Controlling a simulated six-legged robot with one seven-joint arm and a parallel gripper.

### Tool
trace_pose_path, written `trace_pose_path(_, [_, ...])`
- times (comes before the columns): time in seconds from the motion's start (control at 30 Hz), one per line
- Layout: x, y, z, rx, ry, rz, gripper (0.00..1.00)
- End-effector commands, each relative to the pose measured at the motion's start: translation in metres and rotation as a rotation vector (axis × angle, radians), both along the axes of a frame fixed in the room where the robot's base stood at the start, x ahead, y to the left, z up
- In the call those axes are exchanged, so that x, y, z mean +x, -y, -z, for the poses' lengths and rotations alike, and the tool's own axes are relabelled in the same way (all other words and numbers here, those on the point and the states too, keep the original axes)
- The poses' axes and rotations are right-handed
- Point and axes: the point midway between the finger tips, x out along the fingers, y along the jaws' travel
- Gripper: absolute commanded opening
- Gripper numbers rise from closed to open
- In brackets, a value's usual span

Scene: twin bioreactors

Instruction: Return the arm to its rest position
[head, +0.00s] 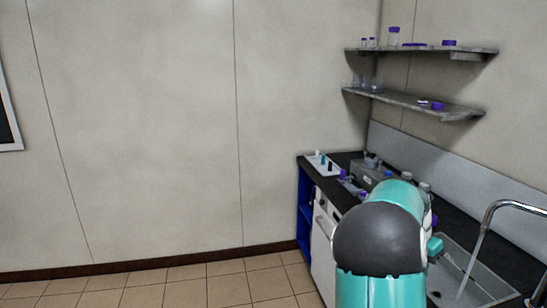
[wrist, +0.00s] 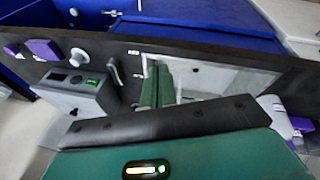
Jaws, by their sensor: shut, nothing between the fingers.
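My arm (head: 380,245) rises in the lower right of the head view, in front of the black counter and the sink. It is teal with a dark grey joint and bends over towards the counter. In the wrist view my gripper (wrist: 157,82) shows as two green fingers close together, shut and empty. A grey device (wrist: 78,92) with a green-lit display is to the left of the fingers. The arm hides part of the counter in the head view.
The black counter (head: 345,158) holds a white rack (head: 322,164) and several bottles. A sink (head: 465,275) with a curved metal tap (head: 480,240) is at the right. Two wall shelves (head: 420,51) hold purple-capped containers. The tiled floor (head: 200,288) at the left is clear.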

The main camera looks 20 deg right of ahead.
Motion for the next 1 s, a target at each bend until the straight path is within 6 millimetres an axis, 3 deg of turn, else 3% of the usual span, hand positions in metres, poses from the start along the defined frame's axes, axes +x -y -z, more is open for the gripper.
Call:
trace_pose_path(0.03, [0.007, -0.023, -0.01, 0.027, 0.04, -0.057, 0.0])
trace_pose_path(0.2, [0.024, -0.1, -0.034, 0.099, 0.139, -0.263, 0.0])
trace_pose_path(0.47, [0.026, -0.221, -0.071, 0.154, 0.261, -0.612, 0.0])
trace_pose_path(0.67, [0.004, -0.31, -0.093, 0.147, 0.329, -0.895, 0.0])
trace_pose_path(0.8, [-0.022, -0.366, -0.101, 0.116, 0.36, -1.094, 0.0])
trace_pose_path(1.0, [-0.065, -0.427, -0.1, 0.038, 0.38, -1.352, 0.0])
